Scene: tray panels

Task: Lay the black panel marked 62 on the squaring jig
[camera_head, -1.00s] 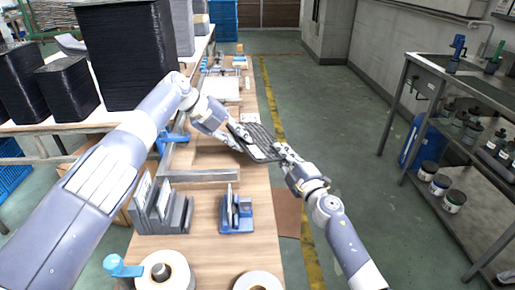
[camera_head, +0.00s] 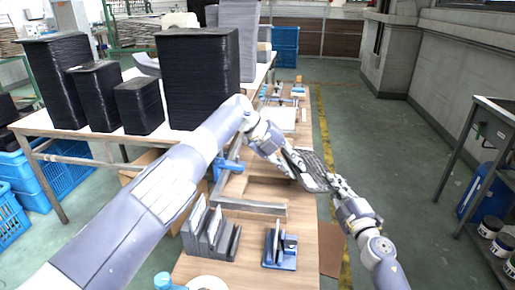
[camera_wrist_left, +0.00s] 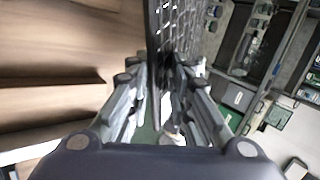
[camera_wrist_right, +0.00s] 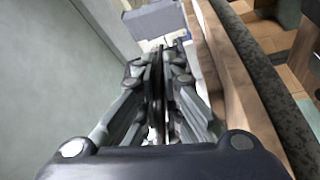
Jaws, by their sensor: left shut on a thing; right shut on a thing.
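A black, grid-patterned panel (camera_head: 316,166) is held tilted between my two grippers, above the right edge of the workbench. I cannot read its marking. My left gripper (camera_head: 296,166) is shut on its left side; the panel (camera_wrist_left: 163,25) stands edge-on between the fingers in the left wrist view. My right gripper (camera_head: 335,184) is shut on its near right part, and the right wrist view shows the thin panel edge (camera_wrist_right: 157,85) between the fingers. The squaring jig, apparently the grey angled bars (camera_head: 250,206) with a blue clamp, lies on the bench left of the panel, partly hidden by my left arm.
A grey slotted rack (camera_head: 212,238) and a blue stand (camera_head: 281,248) are on the near bench. Tall black stacks (camera_head: 197,80) stand on the table at left. A metal shelf (camera_head: 490,140) is at right. Clear floor lies between bench and shelf.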

